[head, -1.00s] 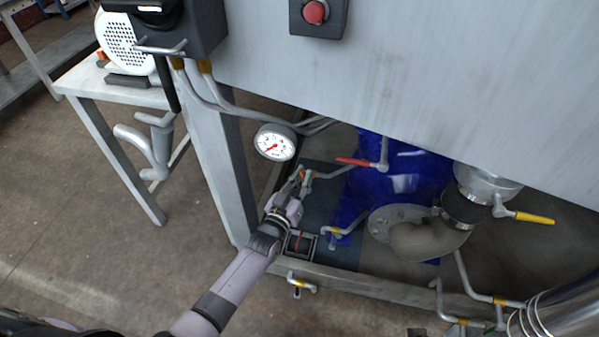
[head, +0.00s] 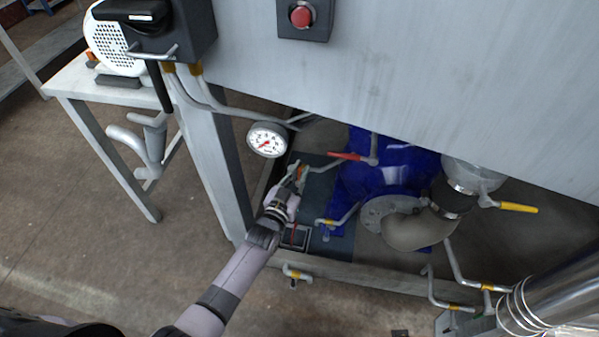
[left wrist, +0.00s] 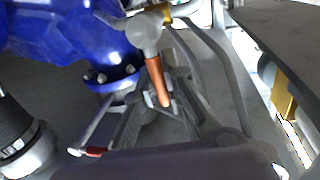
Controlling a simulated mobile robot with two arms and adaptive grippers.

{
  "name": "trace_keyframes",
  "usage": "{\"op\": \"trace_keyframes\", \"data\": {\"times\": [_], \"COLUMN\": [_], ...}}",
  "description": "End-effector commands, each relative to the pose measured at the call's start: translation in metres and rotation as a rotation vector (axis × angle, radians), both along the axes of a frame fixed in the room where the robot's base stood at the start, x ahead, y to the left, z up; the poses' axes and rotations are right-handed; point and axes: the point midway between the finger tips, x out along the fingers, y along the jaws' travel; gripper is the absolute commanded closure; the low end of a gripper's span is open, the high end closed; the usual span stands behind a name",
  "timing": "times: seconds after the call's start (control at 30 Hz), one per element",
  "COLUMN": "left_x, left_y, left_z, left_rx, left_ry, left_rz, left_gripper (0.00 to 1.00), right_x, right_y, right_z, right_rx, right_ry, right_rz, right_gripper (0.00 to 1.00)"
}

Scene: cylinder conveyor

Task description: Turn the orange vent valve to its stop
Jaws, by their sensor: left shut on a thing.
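The orange vent valve handle (left wrist: 157,82) shows in the left wrist view as a slim orange lever below a grey valve body (left wrist: 146,33). In the head view only a small orange patch of the handle (head: 302,170) shows at the tip of my left arm. My left gripper (head: 296,177) is shut on the handle, low beside the blue vessel. In the left wrist view its fingers (left wrist: 160,102) are at the lower end of the lever, and dark finger links hide part of the surroundings. My right gripper is not in view.
A white pressure gauge (head: 267,140) hangs just above my left gripper. A red-handled valve (head: 350,157) and a yellow-handled valve (head: 516,208) are to the right. The blue vessel (head: 385,170) stands behind, and a frame beam (head: 350,271) runs in front.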

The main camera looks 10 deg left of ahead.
Motion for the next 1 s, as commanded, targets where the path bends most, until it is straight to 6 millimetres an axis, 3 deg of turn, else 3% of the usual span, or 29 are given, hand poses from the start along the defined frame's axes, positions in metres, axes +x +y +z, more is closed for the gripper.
{"op": "trace_keyframes", "data": {"times": [0.33, 0.67, 0.83, 1.0], "left_x": [0.000, -0.002, -0.022, -0.058], "left_y": [-0.001, 0.000, 0.005, 0.013], "left_z": [-0.001, -0.001, -0.002, -0.002], "left_rx": [0.002, 0.000, 0.001, 0.002], "left_ry": [0.002, 0.001, 0.003, 0.005], "left_rz": [-0.002, -0.001, -0.001, -0.001], "left_gripper": [0.69, 0.69, 0.69, 0.69], "right_x": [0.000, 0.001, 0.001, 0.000], "right_y": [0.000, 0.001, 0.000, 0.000], "right_z": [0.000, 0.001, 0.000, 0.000], "right_rx": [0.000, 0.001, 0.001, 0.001], "right_ry": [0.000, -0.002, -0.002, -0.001], "right_rz": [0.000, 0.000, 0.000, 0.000], "right_gripper": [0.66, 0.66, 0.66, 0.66]}}
